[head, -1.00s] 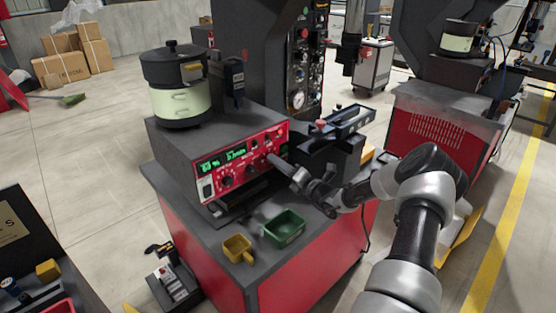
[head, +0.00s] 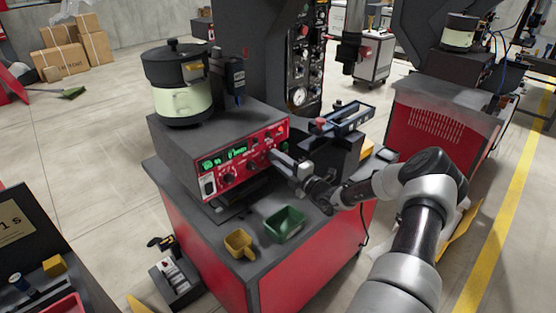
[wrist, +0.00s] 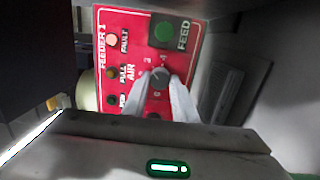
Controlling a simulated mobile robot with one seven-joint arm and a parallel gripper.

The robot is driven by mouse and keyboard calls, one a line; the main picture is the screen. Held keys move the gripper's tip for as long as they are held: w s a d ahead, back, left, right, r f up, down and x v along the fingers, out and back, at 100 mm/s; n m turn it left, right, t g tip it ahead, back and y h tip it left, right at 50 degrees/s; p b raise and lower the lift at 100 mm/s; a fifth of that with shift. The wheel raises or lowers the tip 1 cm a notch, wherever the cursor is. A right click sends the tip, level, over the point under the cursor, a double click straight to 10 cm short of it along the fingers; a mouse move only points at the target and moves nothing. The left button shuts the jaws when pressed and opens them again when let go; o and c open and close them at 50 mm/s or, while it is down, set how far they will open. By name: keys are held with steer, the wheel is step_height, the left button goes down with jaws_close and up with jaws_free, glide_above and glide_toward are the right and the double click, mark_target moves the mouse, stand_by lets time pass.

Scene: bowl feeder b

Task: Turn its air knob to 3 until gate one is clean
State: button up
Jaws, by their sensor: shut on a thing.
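The red panel of feeder 1 (head: 240,175) is on the front of the dark control box, with green lit readouts at its upper left. In the wrist view, the grey air knob (wrist: 159,76) sits on this panel (wrist: 130,22), ringed by small white numbers. My gripper (wrist: 161,82) is shut on the knob, one pale finger on each side. In the head view, my gripper (head: 272,154) meets the right part of the panel and hides the knob. The knob's exact setting is too small to read. I cannot make out gate one.
A bowl feeder (head: 182,101) stands on the control box. A green square FEED button (wrist: 167,33) and several small lamps are near the knob.

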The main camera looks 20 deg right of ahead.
stand_by(0.3)
steer(key=o, duration=1)
steer(key=shift+o, duration=0.2)
steer(key=shift+s, duration=0.1)
steer(key=r+v, duration=0.1)
steer(key=v, duration=1.6)
steer(key=shift+f, duration=0.45)
steer(key=shift+s+d, duration=0.1)
steer(key=shift+s, duration=0.05)
